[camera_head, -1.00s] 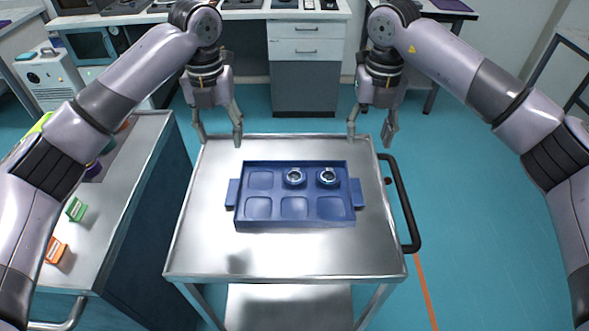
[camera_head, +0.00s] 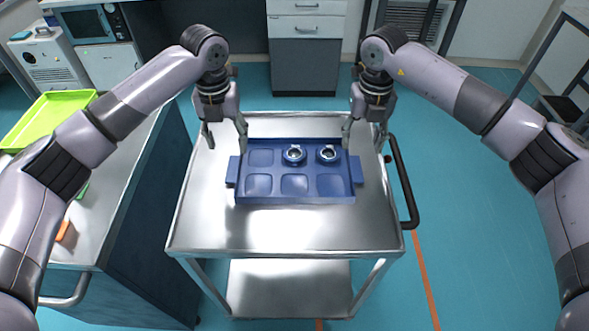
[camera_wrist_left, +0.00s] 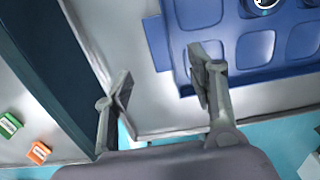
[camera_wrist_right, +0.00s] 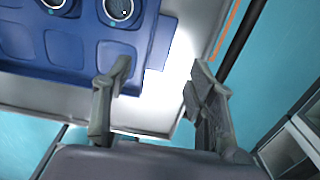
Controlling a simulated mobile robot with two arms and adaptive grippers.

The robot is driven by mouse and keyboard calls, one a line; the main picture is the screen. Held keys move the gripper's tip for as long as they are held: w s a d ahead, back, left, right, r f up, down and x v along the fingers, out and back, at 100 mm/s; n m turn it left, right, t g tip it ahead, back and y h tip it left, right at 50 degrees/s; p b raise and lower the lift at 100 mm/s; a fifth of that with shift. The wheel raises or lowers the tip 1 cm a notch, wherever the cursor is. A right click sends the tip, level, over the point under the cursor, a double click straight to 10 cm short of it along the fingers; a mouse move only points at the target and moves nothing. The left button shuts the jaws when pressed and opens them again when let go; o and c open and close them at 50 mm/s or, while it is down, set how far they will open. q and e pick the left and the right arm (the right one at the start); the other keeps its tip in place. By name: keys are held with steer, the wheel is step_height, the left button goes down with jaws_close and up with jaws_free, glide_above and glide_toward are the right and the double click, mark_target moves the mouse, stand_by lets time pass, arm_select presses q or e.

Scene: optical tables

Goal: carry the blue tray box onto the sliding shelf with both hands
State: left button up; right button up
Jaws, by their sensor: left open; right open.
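The blue tray box (camera_head: 294,197) lies flat on the steel cart top, with a handle tab on its left and right sides. Two round metal-and-blue parts (camera_head: 293,154) (camera_head: 328,153) sit in its back-row compartments; the other compartments look empty. My left gripper (camera_head: 225,146) is open above the tray's back left corner, and in the left wrist view (camera_wrist_left: 162,85) one finger overlaps the tray's edge. My right gripper (camera_head: 363,146) is open above the back right corner; in the right wrist view (camera_wrist_right: 160,80) its fingers lie either side of the handle tab's end. I see no sliding shelf I can identify.
The steel cart (camera_head: 290,235) has a black handle (camera_head: 403,180) on its right and a lower shelf (camera_head: 290,285). A side counter at left holds a green tray (camera_head: 50,115) and an orange box (camera_head: 65,233). The cart top around the tray is clear.

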mark_target(234, 168)
arm_select(q)
step_height(234, 168, down, 8)
steer(key=shift+f, duration=0.2)
arm_select(e)
step_height(234, 168, down, 8)
steer(key=shift+f, duration=0.2)
arm_select(q)
steer(key=shift+c, duration=0.2)
arm_select(e)
steer(key=shift+c, duration=0.2)
arm_select(q)
jaws_close()
arm_select(e)
jaws_close()
arm_select(q)
steer(key=shift+r, duration=0.1)
arm_select(e)
steer(key=shift+r, duration=0.1)
